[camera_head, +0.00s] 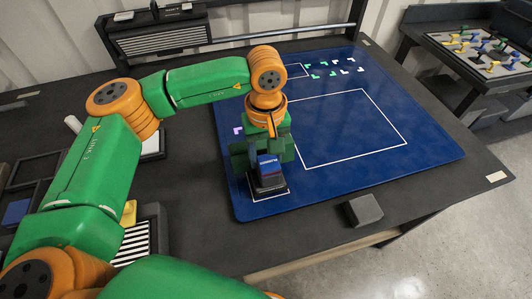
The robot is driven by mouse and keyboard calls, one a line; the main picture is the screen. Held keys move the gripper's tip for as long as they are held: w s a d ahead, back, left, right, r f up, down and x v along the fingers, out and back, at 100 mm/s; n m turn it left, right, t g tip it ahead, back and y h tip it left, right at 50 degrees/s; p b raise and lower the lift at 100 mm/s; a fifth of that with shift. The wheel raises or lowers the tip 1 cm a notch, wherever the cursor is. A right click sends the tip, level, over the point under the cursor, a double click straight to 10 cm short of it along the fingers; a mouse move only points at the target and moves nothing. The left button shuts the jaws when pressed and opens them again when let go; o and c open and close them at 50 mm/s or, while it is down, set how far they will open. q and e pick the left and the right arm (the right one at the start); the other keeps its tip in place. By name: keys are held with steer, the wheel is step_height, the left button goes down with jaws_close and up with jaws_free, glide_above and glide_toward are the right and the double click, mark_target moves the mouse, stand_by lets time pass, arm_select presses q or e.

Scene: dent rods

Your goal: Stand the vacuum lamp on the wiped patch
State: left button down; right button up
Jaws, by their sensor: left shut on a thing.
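My left gripper (264,150) points down over the left part of the blue mat (430,165). It is shut on a small dark block-like thing with a blue face and a light label, which seems to be the vacuum lamp (268,173). The lamp looks upright, inside or just above a small white outlined box (284,193) near the mat's near-left edge. I cannot tell whether its base touches the mat. No patch is plainly marked as wiped. The gripper hides the lamp's upper part. My right gripper is not in view.
A large white outlined rectangle (350,164) on the mat is empty. Small green and white corner marks (333,68) lie at the mat's back. A grey block (363,210) sits by the near table edge. A striped board (133,243) and dark trays are at left. A side table (480,45) holds colourful pieces.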

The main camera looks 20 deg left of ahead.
arm_select(q)
steer(key=shift+b, duration=0.3)
stand_by(0.5)
steer(key=shift+f+b, duration=0.55)
stand_by(0.4)
steer(key=shift+c, duration=0.9)
jaws_free()
